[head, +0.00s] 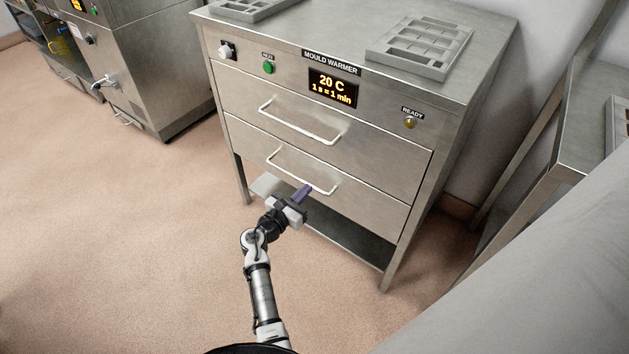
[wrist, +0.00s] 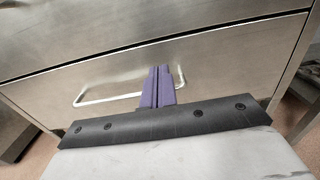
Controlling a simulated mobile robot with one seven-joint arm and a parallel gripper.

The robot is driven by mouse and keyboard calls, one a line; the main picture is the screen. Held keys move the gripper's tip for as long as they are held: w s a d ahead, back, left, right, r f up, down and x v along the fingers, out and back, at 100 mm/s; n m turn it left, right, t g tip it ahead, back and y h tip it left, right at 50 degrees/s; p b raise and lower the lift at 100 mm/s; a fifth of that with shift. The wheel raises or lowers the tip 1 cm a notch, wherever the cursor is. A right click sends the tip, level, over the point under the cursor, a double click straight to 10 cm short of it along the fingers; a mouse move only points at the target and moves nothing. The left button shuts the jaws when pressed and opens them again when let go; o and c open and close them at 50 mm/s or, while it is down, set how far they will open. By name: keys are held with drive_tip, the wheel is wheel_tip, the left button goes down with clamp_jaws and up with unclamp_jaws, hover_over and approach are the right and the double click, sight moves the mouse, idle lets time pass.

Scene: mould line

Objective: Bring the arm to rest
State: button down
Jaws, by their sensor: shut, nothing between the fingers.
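My gripper (head: 304,192) is in front of the lower drawer of the mould warmer (head: 455,127), near the right end of that drawer's handle (head: 285,170). In the wrist view, the purple fingers of my gripper (wrist: 158,85) are together with nothing between them. The lower handle (wrist: 100,97) shows behind and to the left of the fingers. I cannot tell whether the fingertips touch it. My arm (head: 262,295) reaches forward from the bottom of the head view.
Both warmer drawers look shut. The display (head: 333,88) reads 20 C. A steel cabinet (head: 150,60) stands left, a steel table (head: 590,110) right. The floor (head: 120,230) at left is clear.

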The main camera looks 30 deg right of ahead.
drive_tip(key=shift+v, duration=2.25)
